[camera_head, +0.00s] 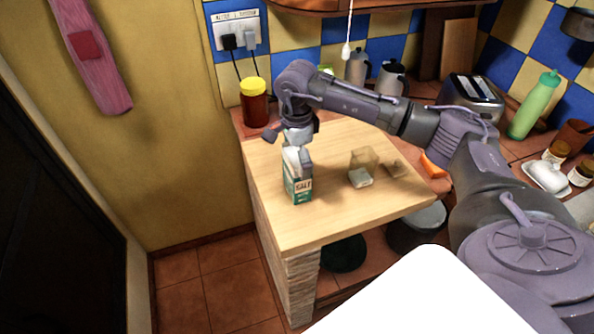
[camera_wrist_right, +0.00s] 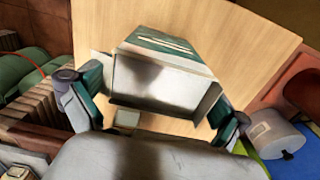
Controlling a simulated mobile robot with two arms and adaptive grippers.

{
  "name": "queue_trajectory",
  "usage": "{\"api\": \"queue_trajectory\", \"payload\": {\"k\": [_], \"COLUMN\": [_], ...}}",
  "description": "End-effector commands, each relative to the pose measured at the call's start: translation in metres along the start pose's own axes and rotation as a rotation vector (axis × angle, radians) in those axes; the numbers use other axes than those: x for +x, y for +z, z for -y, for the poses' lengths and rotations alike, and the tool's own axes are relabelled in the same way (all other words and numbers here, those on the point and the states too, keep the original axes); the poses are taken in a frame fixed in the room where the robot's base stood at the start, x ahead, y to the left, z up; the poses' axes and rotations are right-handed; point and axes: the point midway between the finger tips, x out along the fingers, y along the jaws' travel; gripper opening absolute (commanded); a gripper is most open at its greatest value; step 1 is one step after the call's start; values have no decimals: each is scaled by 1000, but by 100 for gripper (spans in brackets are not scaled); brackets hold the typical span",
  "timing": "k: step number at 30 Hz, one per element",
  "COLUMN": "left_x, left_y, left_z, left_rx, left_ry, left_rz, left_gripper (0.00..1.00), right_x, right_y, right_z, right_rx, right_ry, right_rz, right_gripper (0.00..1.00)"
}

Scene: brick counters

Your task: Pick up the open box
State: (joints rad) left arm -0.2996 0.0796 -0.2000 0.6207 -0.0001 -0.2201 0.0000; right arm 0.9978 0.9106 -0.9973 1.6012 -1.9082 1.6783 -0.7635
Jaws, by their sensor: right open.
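The open box (camera_head: 298,188) is a green and white SALT carton standing upright near the left side of the light wooden counter top (camera_head: 330,225). In the right wrist view the box (camera_wrist_right: 160,80) shows from above with its flaps spread and a pale inside. My right gripper (camera_head: 298,148) is directly over the box, pointing down. In the wrist view its open fingers (camera_wrist_right: 158,102) lie to either side of the box's top; I cannot tell whether they touch it. My left gripper is not in view.
A toaster (camera_head: 474,100) and green bottle (camera_head: 534,106) are farther right. The counter's front is clear.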

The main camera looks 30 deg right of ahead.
Motion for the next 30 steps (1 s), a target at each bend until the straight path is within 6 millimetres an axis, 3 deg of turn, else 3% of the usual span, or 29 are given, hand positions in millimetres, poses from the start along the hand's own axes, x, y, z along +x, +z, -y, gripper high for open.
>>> {"api": "queue_trajectory", "payload": {"k": [6,13,24,30], "left_x": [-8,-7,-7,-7], "left_y": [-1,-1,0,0], "left_z": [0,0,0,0], "left_rx": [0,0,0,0], "left_ry": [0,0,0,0], "left_rz": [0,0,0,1], "left_gripper": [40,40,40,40], "right_x": [20,22,20,20], "right_y": [0,0,0,0], "right_z": [0,0,0,0], "right_rx": [1,1,1,1], "right_ry": [0,-2,-2,-3], "right_rz": [1,1,2,2], "right_gripper": [100,98,37,34]}}
